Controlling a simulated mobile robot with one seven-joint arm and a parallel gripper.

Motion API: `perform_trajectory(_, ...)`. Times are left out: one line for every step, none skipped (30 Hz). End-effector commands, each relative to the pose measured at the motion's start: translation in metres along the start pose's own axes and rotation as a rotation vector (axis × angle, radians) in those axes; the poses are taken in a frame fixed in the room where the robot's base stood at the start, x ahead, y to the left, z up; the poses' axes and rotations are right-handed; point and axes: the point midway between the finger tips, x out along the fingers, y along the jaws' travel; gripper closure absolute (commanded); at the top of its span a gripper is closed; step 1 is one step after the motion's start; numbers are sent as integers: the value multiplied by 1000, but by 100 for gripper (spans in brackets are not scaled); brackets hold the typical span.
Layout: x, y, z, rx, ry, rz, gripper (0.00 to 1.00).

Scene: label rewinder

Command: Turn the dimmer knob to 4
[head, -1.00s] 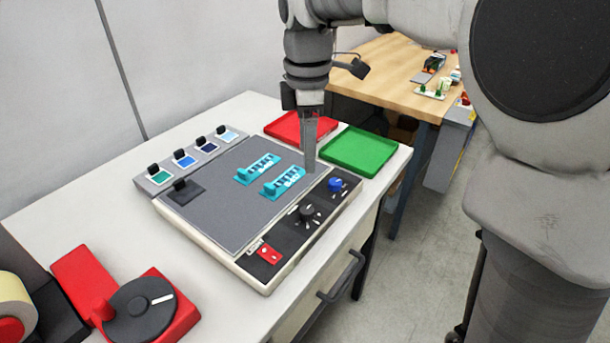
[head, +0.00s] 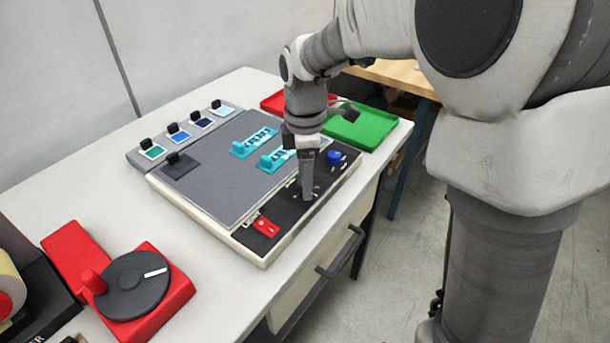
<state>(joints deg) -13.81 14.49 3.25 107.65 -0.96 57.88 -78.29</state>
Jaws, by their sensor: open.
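The control panel (head: 283,214) is a black strip along the front of a light-framed device on the table. A blue knob (head: 335,157) stands at its right part. The black knob with white marks around it, seen in the earlier picture, is now hidden behind my gripper. My gripper (head: 308,196) points down over that spot, left of the blue knob, its jaws open. I cannot tell whether the fingers touch or surround the black knob, nor where its pointer stands. A red switch piece (head: 265,226) sits at the panel's left end.
Two teal pieces (head: 254,143) (head: 277,158) lie on the grey board (head: 215,175). Several colour swatches line its far left edge. A green tray (head: 357,131) and a red tray (head: 270,101) stand behind. A red crank device (head: 150,300) is at front left.

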Motion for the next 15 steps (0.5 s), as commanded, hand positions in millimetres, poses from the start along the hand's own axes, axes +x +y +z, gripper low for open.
perform_trajectory(0,0,0,0,0,0,33)
perform_trajectory(0,0,0,0,0,0,33)
perform_trajectory(0,0,0,0,0,0,35)
perform_trajectory(0,0,0,0,0,0,40)
perform_trajectory(0,0,0,0,0,0,46)
perform_trajectory(0,0,0,0,0,0,53)
perform_trajectory(0,0,0,0,0,0,58)
perform_trajectory(0,0,0,0,0,0,64)
perform_trajectory(0,0,0,0,0,0,71)
perform_trajectory(0,0,0,0,0,0,76)
perform_trajectory(0,0,0,0,0,0,82)
perform_trajectory(0,0,0,0,0,0,89)
perform_trajectory(0,0,0,0,0,0,94)
perform_trajectory(0,0,0,0,0,0,100)
perform_trajectory(-1,0,0,0,0,0,100)
